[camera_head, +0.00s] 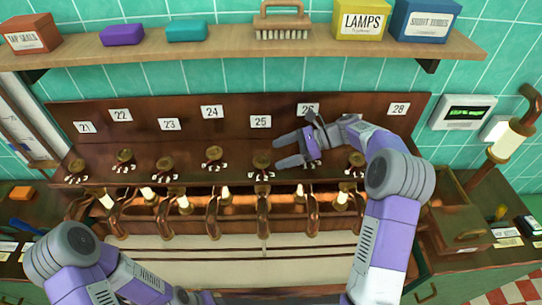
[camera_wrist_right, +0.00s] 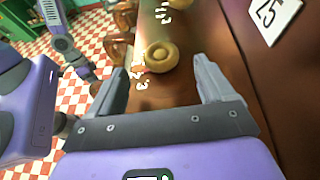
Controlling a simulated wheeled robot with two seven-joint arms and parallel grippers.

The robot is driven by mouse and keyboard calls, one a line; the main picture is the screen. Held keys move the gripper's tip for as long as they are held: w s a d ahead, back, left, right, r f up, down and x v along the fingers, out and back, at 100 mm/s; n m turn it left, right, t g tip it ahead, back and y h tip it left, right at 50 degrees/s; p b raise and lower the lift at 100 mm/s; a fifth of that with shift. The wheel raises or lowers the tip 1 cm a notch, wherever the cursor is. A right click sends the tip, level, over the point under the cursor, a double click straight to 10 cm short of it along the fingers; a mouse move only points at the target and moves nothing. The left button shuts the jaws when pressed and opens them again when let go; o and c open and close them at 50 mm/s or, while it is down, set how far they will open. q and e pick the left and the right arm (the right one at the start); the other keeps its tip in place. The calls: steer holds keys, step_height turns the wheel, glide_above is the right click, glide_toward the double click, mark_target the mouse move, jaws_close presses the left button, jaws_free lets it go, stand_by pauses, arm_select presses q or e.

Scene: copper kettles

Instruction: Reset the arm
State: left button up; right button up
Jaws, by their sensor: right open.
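My right gripper (camera_head: 277,152) is open and empty in front of the brown numbered panel, its two grey fingers pointing left toward the knob under label 25 (camera_head: 261,162). In the right wrist view my right gripper (camera_wrist_right: 160,70) has its fingers spread wide. A round brass knob (camera_wrist_right: 162,55) shows between and beyond the fingertips, with nothing clamped. I cannot tell how close the fingers are to it. My left arm (camera_head: 120,272) is folded low at the left of the head view; its gripper is not in view.
Several copper taps (camera_head: 263,215) with lit white handles run along below the panel. A wooden shelf (camera_head: 230,43) with boxes and a brush (camera_head: 283,22) hangs above. A wooden box (camera_head: 458,222) stands at the right, near a tall copper lever (camera_head: 513,138).

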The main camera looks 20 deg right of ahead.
steer(key=shift+v, duration=0.95)
